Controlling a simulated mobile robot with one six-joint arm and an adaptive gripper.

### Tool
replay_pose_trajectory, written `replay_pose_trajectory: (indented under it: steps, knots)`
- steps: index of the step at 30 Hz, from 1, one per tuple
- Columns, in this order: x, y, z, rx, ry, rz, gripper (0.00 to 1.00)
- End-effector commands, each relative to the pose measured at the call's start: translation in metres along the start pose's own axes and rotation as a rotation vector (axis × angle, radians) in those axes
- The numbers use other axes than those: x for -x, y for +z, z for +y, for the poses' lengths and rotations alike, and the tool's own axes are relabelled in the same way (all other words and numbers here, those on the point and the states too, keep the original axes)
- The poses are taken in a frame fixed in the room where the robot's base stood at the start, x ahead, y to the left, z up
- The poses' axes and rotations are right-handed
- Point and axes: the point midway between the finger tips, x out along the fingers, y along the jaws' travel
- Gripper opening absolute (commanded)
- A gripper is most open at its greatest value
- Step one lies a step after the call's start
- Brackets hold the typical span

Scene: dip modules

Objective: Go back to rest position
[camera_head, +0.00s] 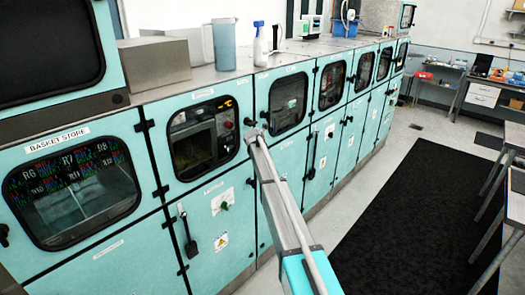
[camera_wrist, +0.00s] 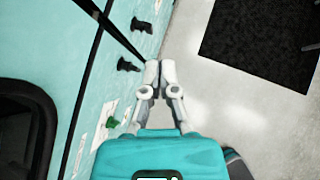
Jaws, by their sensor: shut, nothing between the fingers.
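In the wrist view my gripper (camera_wrist: 160,72) points away from the camera with its two pale fingers together and nothing between them. It is over the pale floor (camera_wrist: 205,95), close beside the teal cabinet fronts (camera_wrist: 98,75). In the head view my arm reaches up from the bottom edge to the front of the cabinet row (camera_head: 345,150); I cannot make out the fingers there.
A green knob (camera_wrist: 112,122) and black handles (camera_wrist: 128,65) stick out from the cabinets near my gripper. A jug (camera_head: 225,45) and a spray bottle (camera_head: 260,45) stand on top. A black mat (camera_head: 400,215) lies on the floor at right, with tables (camera_head: 515,200) at its edge.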

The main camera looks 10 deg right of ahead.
Motion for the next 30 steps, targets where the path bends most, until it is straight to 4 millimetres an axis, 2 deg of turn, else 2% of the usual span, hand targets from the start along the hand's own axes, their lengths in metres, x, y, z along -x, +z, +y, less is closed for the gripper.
replay_pose_trajectory:
  steps: [11, 17, 23, 30]
  knots:
    - [0.001, -0.001, 0.0, -0.002, 0.0, 0.001, 0.0]
    - [0.008, -0.019, -0.011, -0.087, -0.005, 0.025, 0.0]
    - [0.025, -0.062, -0.037, -0.308, -0.028, 0.084, 0.0]
    - [0.054, -0.129, -0.078, -0.672, -0.09, 0.175, 0.0]
